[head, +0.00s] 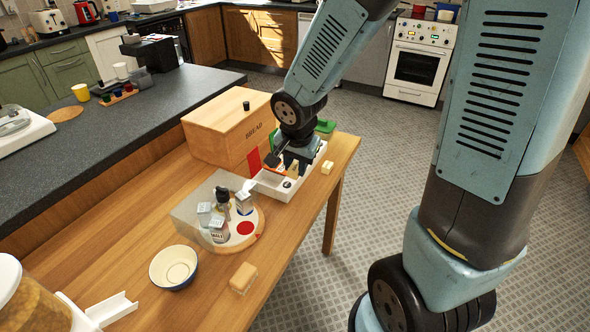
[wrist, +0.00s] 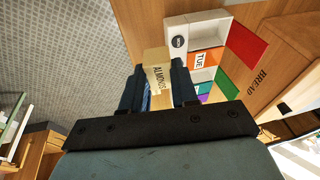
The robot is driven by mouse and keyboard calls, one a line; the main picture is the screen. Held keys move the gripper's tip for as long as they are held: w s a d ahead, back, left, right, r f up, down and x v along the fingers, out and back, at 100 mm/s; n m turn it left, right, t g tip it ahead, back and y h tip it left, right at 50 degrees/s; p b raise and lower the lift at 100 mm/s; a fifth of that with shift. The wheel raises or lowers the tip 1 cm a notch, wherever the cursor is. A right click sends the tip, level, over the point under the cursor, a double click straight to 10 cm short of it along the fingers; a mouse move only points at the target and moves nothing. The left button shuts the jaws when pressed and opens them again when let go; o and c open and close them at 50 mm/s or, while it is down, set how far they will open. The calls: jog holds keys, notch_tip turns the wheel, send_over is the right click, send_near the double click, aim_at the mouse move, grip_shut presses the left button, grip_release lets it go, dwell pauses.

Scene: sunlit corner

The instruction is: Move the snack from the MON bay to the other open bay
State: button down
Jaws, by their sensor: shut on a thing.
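My gripper (wrist: 157,82) is shut on a tan box marked ALMONDS (wrist: 155,60), the snack. In the wrist view the snack is beside the white bay organizer (wrist: 180,29), to its left. One bay (wrist: 207,35), with a red lid (wrist: 248,45) swung open, looks empty. The bay beyond the TUE label (wrist: 200,60) has a green lid (wrist: 227,83) raised; my finger hides part of it.
The bread box (head: 225,125) stands close behind the organizer. A round board with jars (head: 245,238), a bowl (head: 173,267) and a pale block (head: 243,278) are nearer on the table. Another small pale block (head: 327,167) shows near the right table edge.

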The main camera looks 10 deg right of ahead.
jog(key=w+f, duration=0.2)
jog(key=w, duration=0.8)
jog(key=w+d+f, duration=0.1)
jog(key=w+f, duration=0.2)
jog(key=w, duration=0.7)
jog(key=shift+f, duration=0.2)
jog(key=shift+f, duration=1.65)
jog(key=shift+f, duration=2.5)
dwell(1.7)
